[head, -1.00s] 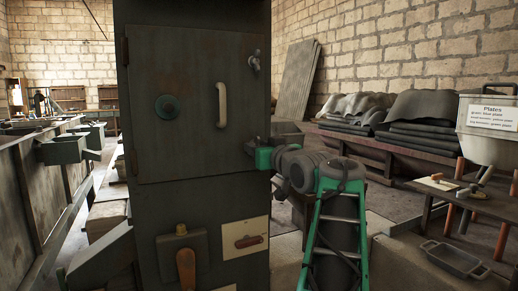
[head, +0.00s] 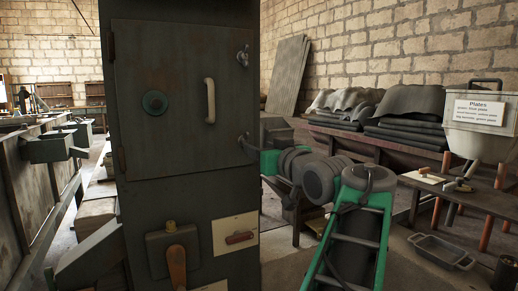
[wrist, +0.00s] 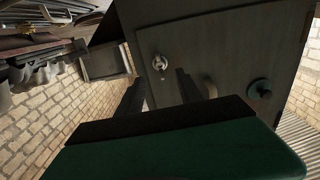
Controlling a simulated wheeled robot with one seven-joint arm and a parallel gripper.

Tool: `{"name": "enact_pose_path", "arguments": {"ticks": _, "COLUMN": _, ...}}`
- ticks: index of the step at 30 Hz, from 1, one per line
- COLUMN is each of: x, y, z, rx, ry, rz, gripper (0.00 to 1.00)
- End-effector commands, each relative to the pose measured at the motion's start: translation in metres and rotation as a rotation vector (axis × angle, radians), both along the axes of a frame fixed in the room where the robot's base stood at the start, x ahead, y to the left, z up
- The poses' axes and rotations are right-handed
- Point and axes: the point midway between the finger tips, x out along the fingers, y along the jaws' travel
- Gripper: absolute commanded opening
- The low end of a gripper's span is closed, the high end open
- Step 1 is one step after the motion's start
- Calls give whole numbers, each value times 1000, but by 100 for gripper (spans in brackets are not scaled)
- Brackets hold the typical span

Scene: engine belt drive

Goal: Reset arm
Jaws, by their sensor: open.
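My arm (head: 325,180), green and dark grey, reaches from the bottom right of the head view to the right edge of a tall dark metal cabinet (head: 185,120). My gripper is not clearly visible in the head view. In the wrist view my gripper (wrist: 160,90) shows two dark fingers spread apart, with nothing between them. Beyond the fingers is the closed cabinet door (wrist: 225,50), with a metal latch (wrist: 160,63), a pale handle (wrist: 211,87) and a round green knob (wrist: 260,89). I cannot tell the exact gap to the door.
At right are a workbench (head: 470,195), a bin labelled "Plates" (head: 485,135) and a floor tray (head: 441,251). Stacked sheets (head: 405,120) line the wall. A long trough stands at left.

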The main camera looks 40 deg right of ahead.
Motion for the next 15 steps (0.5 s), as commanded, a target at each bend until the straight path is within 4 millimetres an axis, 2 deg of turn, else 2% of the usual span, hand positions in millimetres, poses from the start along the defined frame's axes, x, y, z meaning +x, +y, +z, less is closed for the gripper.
{"name": "enact_pose_path", "arguments": {"ticks": 5, "x": 1, "y": 1, "z": 1, "rx": 2, "ry": 3, "rz": 2, "gripper": 43}}
{"name": "enact_pose_path", "arguments": {"ticks": 8, "x": 17, "y": 17, "z": 1, "rx": 31, "ry": 45, "rz": 19, "gripper": 43}}
{"name": "enact_pose_path", "arguments": {"ticks": 11, "x": 48, "y": 61, "z": -12, "rx": 103, "ry": 171, "rz": 62, "gripper": 43}}
{"name": "enact_pose_path", "arguments": {"ticks": 13, "x": 64, "y": 110, "z": -35, "rx": 164, "ry": 312, "rz": 103, "gripper": 43}}
{"name": "enact_pose_path", "arguments": {"ticks": 15, "x": 65, "y": 163, "z": -64, "rx": 213, "ry": 475, "rz": 143, "gripper": 43}}
